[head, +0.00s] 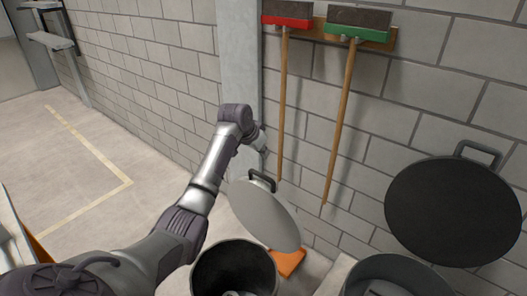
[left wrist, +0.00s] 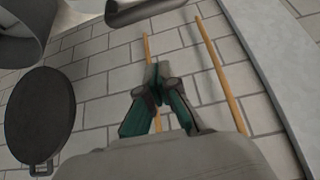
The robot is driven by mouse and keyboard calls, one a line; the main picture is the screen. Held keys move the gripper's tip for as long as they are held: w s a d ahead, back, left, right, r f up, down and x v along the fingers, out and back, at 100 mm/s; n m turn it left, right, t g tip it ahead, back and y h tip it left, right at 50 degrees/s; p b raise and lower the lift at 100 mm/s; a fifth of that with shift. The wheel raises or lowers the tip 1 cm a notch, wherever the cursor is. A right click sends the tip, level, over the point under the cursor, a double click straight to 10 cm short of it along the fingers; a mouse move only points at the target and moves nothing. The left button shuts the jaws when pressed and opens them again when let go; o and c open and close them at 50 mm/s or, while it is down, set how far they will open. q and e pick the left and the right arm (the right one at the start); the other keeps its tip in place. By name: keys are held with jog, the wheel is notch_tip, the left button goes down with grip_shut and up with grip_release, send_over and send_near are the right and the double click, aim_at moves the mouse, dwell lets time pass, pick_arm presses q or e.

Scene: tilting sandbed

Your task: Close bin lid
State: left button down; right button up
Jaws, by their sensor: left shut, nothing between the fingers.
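An open bin (head: 235,280) stands at the bottom centre of the head view. Its light grey lid (head: 264,216) is raised and tilted above it, with a dark handle (head: 262,179) at its top. My left gripper (head: 264,151) is just above this handle, close to the wall, and looks apart from it. In the left wrist view, the left gripper (left wrist: 156,84) has its fingers together with nothing between them. A second bin (head: 392,270) at the right has a raised black lid (head: 452,211); this lid also shows in the left wrist view (left wrist: 38,115). My right gripper is not in view.
A red broom (head: 285,22) and a green broom (head: 352,32) hang on the block wall, their wooden handles reaching down near my gripper. A grey pillar (head: 240,60) stands behind my arm. An orange object (head: 288,263) lies behind the bin. Floor at the left is clear.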

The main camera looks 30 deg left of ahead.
aim_at(263, 183)
pick_arm(q)
jog(key=shift+w+f+p, duration=0.15)
jog(key=shift+f+p, duration=0.6)
jog(key=shift+f, duration=1.05)
jog(key=shift+w+f+p, duration=0.1)
jog(key=shift+f+p, duration=0.6)
jog(key=shift+f, duration=1.05)
jog(key=shift+s+f, duration=0.1)
jog(key=shift+f, duration=0.1)
